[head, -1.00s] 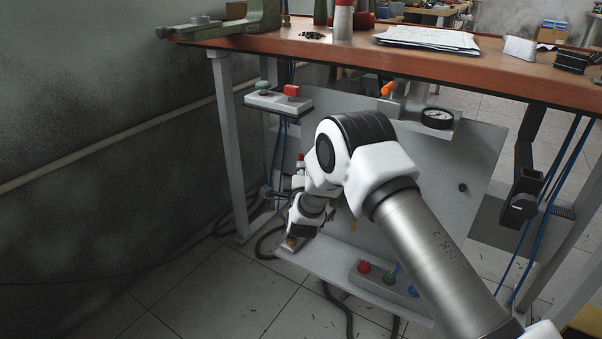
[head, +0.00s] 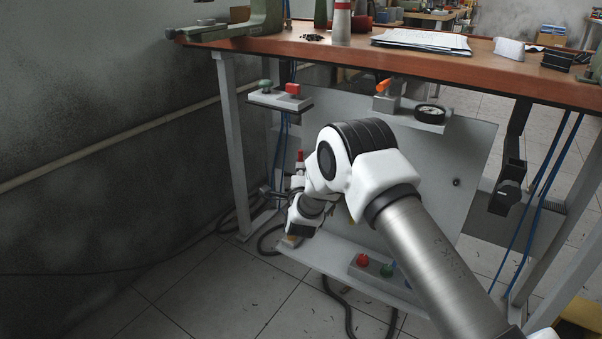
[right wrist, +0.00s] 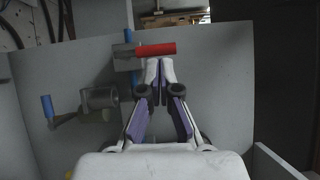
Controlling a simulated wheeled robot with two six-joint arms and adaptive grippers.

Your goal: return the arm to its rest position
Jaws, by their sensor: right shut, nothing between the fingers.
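My right arm (head: 425,260) reaches from the lower right to the panel under the bench. Its bent joint and wrist hide most of my right gripper in the head view. In the right wrist view my right gripper (right wrist: 154,68) is shut and empty. Its fingertips lie just below a red valve handle (right wrist: 156,49) in the picture; I cannot tell whether they touch it. My left gripper is not in view.
A grey panel (head: 470,150) stands under the wooden bench (head: 440,68). It carries a gauge (head: 430,114), an orange lever (head: 384,85) and a lower shelf with a red knob (head: 362,260). Bench legs and blue hoses stand at both sides.

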